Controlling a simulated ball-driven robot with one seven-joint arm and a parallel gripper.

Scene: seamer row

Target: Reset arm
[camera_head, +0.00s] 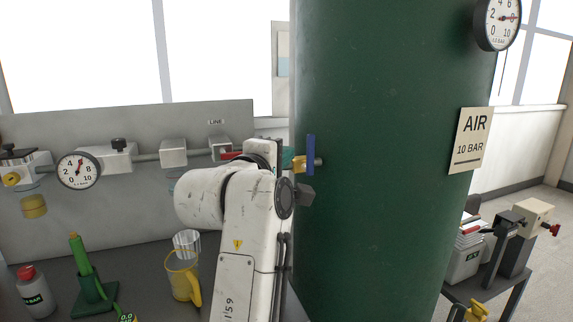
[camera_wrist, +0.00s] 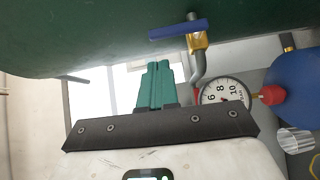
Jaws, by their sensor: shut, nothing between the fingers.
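My gripper shows in the wrist view with its teal fingers (camera_wrist: 158,86) together and nothing between them. In the head view my white arm is raised in front of the bench, and its far end is mostly hidden behind its own links, close to the left side of the green tank. A blue-handled valve (camera_head: 310,155) with a brass body sticks out from the tank there. In the wrist view the blue handle (camera_wrist: 178,29) lies beyond the fingertips, above and to the right, apart from them.
A dial gauge (camera_head: 78,170) sits on the grey panel (camera_head: 130,220). A yellow jug (camera_head: 183,277), a green stand (camera_head: 95,290) and a red-capped bottle (camera_head: 35,292) stand on the bench. The green tank (camera_head: 385,150) fills the middle, with an AIR sign (camera_head: 471,140). A side table stands right.

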